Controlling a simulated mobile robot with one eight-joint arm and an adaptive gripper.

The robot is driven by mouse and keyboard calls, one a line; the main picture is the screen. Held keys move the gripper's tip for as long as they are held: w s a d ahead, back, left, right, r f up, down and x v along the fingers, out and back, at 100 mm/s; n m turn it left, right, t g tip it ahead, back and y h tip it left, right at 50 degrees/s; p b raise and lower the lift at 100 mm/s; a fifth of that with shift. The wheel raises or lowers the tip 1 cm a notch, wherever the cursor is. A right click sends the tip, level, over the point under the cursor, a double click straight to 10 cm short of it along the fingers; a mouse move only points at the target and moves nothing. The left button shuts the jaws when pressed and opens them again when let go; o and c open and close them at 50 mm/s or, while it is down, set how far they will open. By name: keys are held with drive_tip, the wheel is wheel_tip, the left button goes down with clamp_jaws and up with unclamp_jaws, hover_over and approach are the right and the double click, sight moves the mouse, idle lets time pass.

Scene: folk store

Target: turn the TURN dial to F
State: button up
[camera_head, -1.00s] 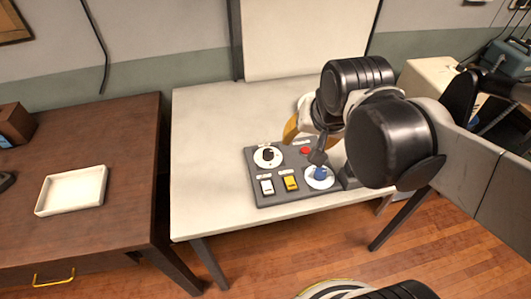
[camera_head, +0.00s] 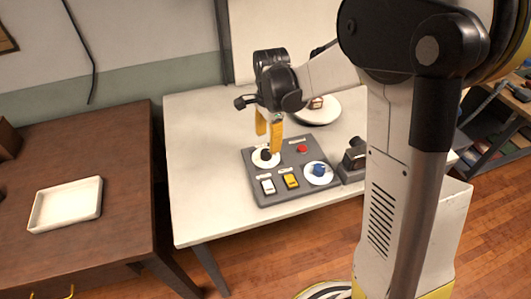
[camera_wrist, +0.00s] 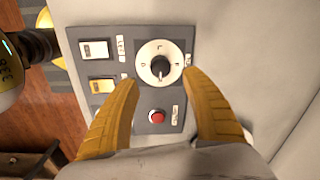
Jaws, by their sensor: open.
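The grey control panel (camera_head: 272,184) lies on the white table. A dial with a black knob (camera_wrist: 160,67) on a white lettered disc (camera_wrist: 148,54) is at its upper left in the head view. The letters are too small to read surely. My gripper (camera_wrist: 162,80) is open with its yellow fingertips near this dial, one to either side in the wrist view. In the head view my gripper (camera_head: 268,137) hangs over the black knob, and touching cannot be told. A second dial with a blue knob (camera_head: 319,170) sits at the panel's lower right.
The panel also has a red button (camera_head: 302,149), a white switch (camera_head: 268,186) and a yellow switch (camera_head: 291,181). A black device (camera_head: 354,158) stands right of it and a white plate (camera_head: 327,117) behind. A white tray (camera_head: 65,205) is on the brown desk (camera_head: 125,160).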

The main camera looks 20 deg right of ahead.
sight(267, 151)
wheel_tip(267, 151, down, 7)
drive_tip(key=shift+w+r+b, duration=0.15)
drive_tip(key=shift+b, duration=0.85)
drive_tip(key=c, duration=1.2)
